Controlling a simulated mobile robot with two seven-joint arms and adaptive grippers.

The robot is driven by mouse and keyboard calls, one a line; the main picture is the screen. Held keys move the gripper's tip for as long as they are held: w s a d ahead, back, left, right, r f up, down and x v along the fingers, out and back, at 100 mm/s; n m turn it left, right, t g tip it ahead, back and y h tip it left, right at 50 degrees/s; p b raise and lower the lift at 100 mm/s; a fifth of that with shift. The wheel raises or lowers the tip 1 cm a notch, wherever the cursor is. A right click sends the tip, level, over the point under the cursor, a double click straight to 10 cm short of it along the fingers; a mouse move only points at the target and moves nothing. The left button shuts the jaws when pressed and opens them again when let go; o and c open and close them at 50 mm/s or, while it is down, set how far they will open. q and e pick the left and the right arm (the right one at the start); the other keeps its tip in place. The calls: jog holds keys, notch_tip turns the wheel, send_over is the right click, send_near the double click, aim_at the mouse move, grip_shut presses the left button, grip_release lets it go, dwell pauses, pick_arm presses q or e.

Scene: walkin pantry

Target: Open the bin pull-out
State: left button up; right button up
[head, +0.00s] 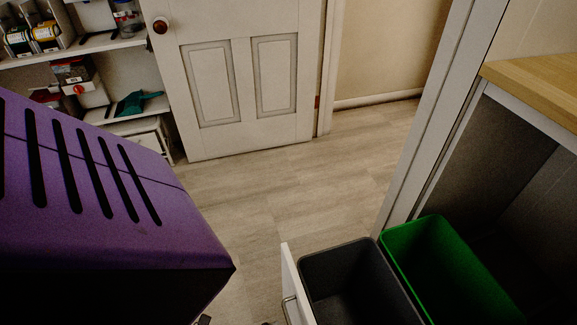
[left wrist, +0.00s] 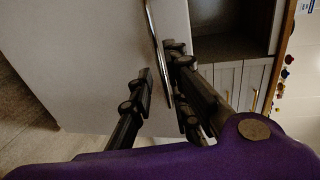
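The bin pull-out stands out from its cabinet, with a dark grey bin (head: 345,255) and a green bin (head: 425,240) showing in the head view. Its white front panel (head: 291,270) is seen nearly edge-on, with part of the metal handle (head: 291,309) at the bottom edge. In the left wrist view the white front (left wrist: 75,55) fills the left and the bar handle (left wrist: 157,50) runs between the fingers of my left gripper (left wrist: 160,82). The fingers are apart, with the bar close to the right one; contact is unclear. My right gripper is not in view.
A wooden counter (head: 540,88) tops the cabinet at right. A white door (head: 235,75) and stocked shelves (head: 105,45) stand at the back. The wood-look floor (head: 240,190) between is clear. My purple body part blocks the lower left.

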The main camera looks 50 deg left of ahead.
pick_arm(q)
jog(key=v, duration=0.6)
jog(key=shift+s, duration=0.15)
dwell(0.3)
